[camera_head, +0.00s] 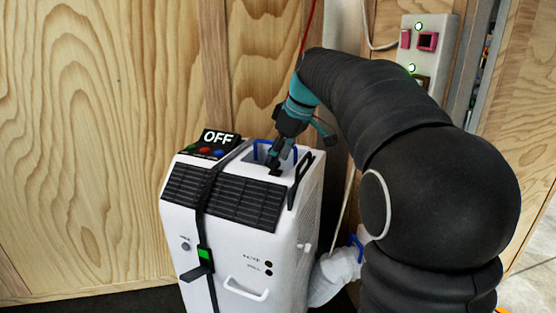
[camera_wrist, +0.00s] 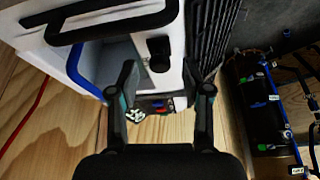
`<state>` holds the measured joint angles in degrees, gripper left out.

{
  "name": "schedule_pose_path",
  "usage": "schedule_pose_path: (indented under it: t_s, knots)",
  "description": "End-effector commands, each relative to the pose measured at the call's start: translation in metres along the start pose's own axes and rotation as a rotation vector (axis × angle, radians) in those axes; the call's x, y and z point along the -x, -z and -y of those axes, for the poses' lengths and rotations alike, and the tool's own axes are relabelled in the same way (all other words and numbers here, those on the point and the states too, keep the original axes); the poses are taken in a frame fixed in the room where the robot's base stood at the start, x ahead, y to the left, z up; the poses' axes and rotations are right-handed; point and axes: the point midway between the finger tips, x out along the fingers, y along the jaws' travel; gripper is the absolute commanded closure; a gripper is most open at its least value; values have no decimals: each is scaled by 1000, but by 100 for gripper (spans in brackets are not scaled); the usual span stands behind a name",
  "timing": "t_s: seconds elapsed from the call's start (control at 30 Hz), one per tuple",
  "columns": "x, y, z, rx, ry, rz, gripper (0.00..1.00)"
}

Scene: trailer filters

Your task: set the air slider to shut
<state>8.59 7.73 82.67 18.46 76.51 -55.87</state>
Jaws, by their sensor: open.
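A white air machine (camera_head: 235,235) stands upright against the plywood wall, its small screen reading "OFF" (camera_head: 218,138). A small black knob (camera_wrist: 160,55) projects from its white top in the wrist view and is probably the air slider; its position along its travel cannot be told. My gripper (camera_head: 276,160) is over the machine's top, by the recess and a blue handle (camera_head: 262,145). In the wrist view my gripper (camera_wrist: 167,82) is open and empty. The knob is just beyond the fingertips, between their lines; contact is not visible.
A black bar handle (camera_head: 300,180) rises from the machine's right edge, close to my gripper. A black strap with a green buckle (camera_head: 205,254) runs down the front. A white hose (camera_head: 335,275) lies to the right. Dark tanks (camera_wrist: 262,105) show at the wrist view's right.

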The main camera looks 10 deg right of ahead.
Motion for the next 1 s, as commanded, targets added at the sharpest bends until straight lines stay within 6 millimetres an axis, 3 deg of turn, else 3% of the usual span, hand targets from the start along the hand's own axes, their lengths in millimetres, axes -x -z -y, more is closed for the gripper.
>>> schedule_pose_path:
  t_s: [0.4, 0.6, 1.0]
  knots:
    - [-8, 0, 0, 0, 0, 0, 51]
    - [-8, 0, 0, 0, 0, 0, 100]
    - [-6, 0, -9, -23, -9, 1, 100]
